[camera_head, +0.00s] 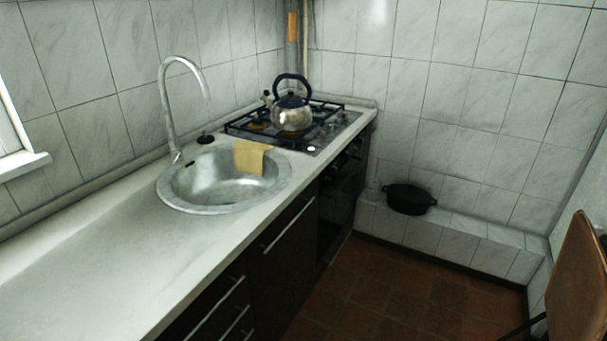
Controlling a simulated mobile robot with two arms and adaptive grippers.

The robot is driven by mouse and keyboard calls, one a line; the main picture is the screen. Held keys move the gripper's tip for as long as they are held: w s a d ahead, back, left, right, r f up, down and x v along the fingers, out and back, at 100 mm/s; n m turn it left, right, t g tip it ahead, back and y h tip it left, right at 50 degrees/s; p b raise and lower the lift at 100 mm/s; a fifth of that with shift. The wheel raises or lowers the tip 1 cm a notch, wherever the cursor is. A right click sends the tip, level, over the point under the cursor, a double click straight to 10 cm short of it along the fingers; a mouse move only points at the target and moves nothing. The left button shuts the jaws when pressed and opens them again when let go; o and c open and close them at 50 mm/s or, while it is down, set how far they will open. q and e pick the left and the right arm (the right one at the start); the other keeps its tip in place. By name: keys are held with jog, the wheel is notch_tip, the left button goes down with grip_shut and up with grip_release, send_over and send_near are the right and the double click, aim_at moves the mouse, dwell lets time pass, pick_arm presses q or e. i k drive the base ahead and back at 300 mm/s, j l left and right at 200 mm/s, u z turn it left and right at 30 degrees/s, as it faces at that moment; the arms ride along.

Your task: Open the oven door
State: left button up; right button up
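The black oven (342,196) is built into the counter below the gas hob (318,127), at the far end of the kitchen run. I see its dark front at a steep angle. The door looks closed, and its handle is too small and dark to make out clearly. Small knobs seem to sit on the panel above it. Neither of my grippers shows in the head view.
A kettle (291,115) stands on the hob. A black pot (409,199) sits on a tiled ledge. A brown chair (579,280) stands at right. The tiled floor (400,290) before the oven is clear.

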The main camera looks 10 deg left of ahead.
aim_at(338, 211)
jog(key=i+l+u, duration=1)
jog(key=l, duration=0.35)
